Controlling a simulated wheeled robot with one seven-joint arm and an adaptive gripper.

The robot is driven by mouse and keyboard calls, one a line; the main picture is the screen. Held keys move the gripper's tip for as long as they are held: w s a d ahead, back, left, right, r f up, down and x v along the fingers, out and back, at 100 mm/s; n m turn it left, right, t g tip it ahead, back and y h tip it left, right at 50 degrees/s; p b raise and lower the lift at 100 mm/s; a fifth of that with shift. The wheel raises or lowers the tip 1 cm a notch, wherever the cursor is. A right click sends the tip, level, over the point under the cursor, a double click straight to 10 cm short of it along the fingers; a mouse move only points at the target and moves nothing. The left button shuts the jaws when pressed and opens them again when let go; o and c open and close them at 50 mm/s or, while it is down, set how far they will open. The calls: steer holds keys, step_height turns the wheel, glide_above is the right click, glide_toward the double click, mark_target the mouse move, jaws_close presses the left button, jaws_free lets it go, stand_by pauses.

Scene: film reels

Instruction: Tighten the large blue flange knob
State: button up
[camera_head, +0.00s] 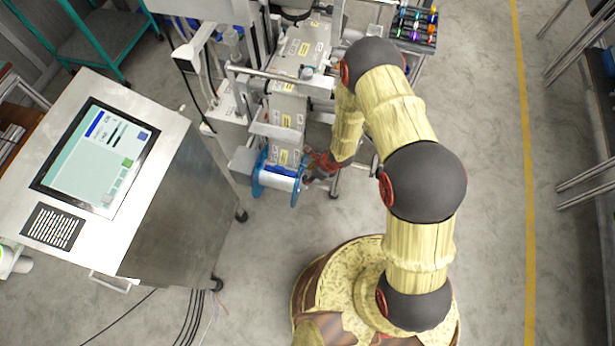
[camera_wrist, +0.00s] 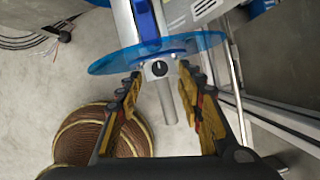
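The film reel (camera_head: 283,170) has translucent blue flanges at the machine's front end in the head view. In the wrist view the near blue flange (camera_wrist: 108,64) fills the top middle.
The labelling machine (camera_head: 305,55) extends behind the reel, with metal frame legs to the right in the wrist view. A steel console with a screen (camera_head: 95,155) stands at the left. Cables (camera_head: 188,315) lie on the floor. The floor right of my arm is open.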

mark_target(305, 178)
steer(key=shift+x, duration=1.55)
steer(key=shift+c, duration=0.5)
steer(key=c, duration=0.8)
jaws_close()
